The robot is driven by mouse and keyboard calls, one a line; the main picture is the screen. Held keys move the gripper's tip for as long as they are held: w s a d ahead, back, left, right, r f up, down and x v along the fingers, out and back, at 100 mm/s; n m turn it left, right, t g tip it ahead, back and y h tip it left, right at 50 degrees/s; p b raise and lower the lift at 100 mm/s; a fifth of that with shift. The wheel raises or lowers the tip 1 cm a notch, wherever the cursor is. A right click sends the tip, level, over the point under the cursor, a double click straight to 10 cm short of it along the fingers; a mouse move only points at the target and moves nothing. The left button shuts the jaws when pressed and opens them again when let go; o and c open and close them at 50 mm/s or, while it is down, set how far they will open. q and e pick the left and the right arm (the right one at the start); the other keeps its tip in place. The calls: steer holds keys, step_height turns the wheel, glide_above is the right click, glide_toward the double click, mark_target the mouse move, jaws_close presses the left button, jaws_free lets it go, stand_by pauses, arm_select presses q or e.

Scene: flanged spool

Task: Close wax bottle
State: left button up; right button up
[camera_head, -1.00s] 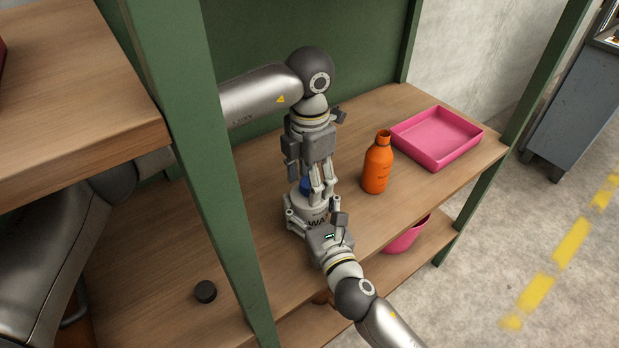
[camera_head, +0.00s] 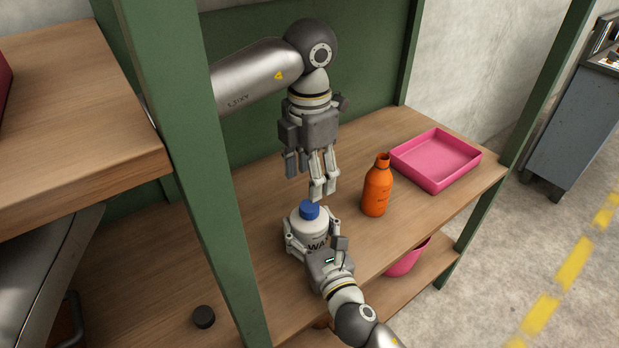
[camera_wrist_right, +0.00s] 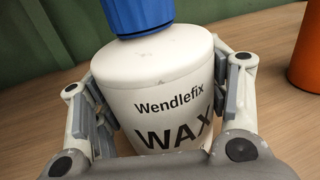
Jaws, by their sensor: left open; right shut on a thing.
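The white wax bottle (camera_head: 311,226) stands upright on the wooden shelf with a blue cap (camera_head: 309,210) on its top. In the right wrist view the bottle (camera_wrist_right: 160,78) shows its "Wendlefix WAX" label, and the blue cap (camera_wrist_right: 138,14) sits on its neck, cut off by the top edge. My right gripper (camera_head: 312,243) is shut around the bottle's body, with its fingers on both sides (camera_wrist_right: 158,112). My left gripper (camera_head: 318,188) is open and empty, pointing down above the cap and clear of it. I cannot tell how tight the cap is.
An orange bottle (camera_head: 377,190) stands open-necked to the right, with a pink tray (camera_head: 437,180) behind it. A dark round cap (camera_head: 204,317) lies at the front left. A green post (camera_head: 185,160) stands left of the arms. A pink bin (camera_head: 408,260) is on the lower shelf.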

steer(key=o, duration=2.1)
steer(key=shift+c, duration=0.2)
steer(key=shift+s, duration=0.1)
steer(key=v, duration=1.2)
